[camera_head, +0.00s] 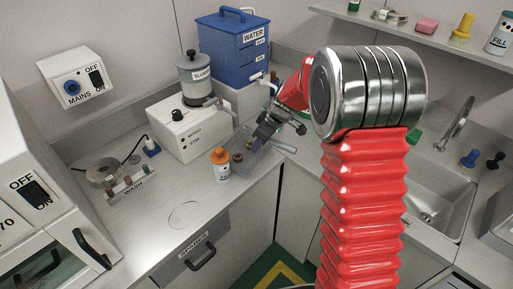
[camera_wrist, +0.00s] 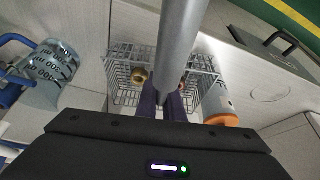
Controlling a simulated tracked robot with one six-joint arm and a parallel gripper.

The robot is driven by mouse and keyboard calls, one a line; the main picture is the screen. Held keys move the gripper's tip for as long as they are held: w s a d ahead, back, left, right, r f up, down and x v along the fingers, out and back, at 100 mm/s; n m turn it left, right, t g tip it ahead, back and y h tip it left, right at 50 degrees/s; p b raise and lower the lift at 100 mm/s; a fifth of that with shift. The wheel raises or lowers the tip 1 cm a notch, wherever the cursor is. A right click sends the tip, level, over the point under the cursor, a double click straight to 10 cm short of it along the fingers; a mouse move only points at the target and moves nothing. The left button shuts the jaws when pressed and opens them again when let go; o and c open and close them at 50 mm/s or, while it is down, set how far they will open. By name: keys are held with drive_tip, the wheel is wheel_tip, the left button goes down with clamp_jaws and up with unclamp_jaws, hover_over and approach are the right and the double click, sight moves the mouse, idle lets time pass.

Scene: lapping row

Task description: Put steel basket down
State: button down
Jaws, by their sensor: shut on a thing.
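The steel basket (camera_head: 263,161) is a wire basket at the counter corner, beside the orange-capped bottle (camera_head: 222,168). Its grey handle (camera_head: 284,147) sticks out to the right. My gripper (camera_head: 259,140) reaches down to the basket from the upper right and is shut on it. In the wrist view the basket (camera_wrist: 122,93) lies beyond my dark purple fingers, and the thick grey handle (camera_wrist: 181,45) crosses in front. A brass-coloured round part (camera_wrist: 139,75) sits inside. The basket looks upright; whether its bottom touches the counter I cannot tell.
The white ultrasonic-style box (camera_head: 187,132) with a grey pot (camera_head: 196,77) stands behind left. A blue water tank (camera_head: 232,48) is at the back. The wash stand (camera_head: 130,187) is at left. Bare counter (camera_head: 165,225) lies front left; the sink (camera_head: 430,200) is right.

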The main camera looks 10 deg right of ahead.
drive_tip(key=shift+r, duration=0.85)
drive_tip(key=s+d, duration=1.2)
drive_tip(key=d, duration=0.1)
drive_tip(key=shift+r, duration=0.35)
drive_tip(key=shift+s, duration=0.1)
drive_tip(key=w+a+m+t+h, duration=0.1)
drive_tip(key=w+a+m+h, duration=0.2)
drive_tip(key=a+m, duration=0.6)
drive_tip(key=shift+w+a+f+t+h, duration=0.3)
drive_tip(key=shift+w+a, duration=0.5)
drive_tip(key=shift+w, duration=0.25)
